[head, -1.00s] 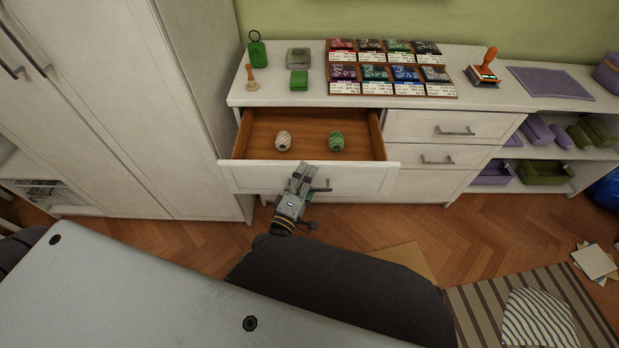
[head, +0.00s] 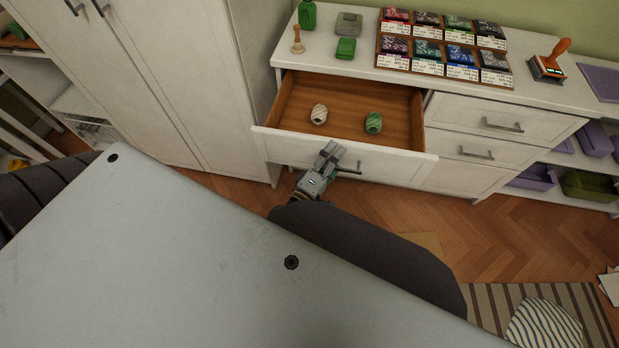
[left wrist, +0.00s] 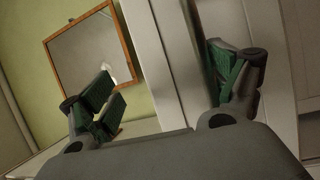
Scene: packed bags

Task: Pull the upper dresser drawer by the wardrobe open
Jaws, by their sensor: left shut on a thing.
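The upper left dresser drawer (head: 345,151) beside the wardrobe (head: 185,90) stands pulled out, its brown wooden inside showing. A white striped twine ball (head: 319,114) and a green striped one (head: 373,123) lie in it. My left gripper (head: 331,152) is at the drawer front, shut on the dark handle (head: 349,171), whose right end sticks out beside it. In the left wrist view, the green-padded fingers (left wrist: 165,85) show at either side; their hold on the handle is hidden there. My right gripper is not in view.
The dresser top (head: 410,78) holds a tray of cards, a stamp (head: 549,62) and small green items. Closed drawers (head: 490,118) are to the right. A framed mirror (left wrist: 92,48) shows in the left wrist view. Wooden floor (head: 510,235) is clear in front of the dresser.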

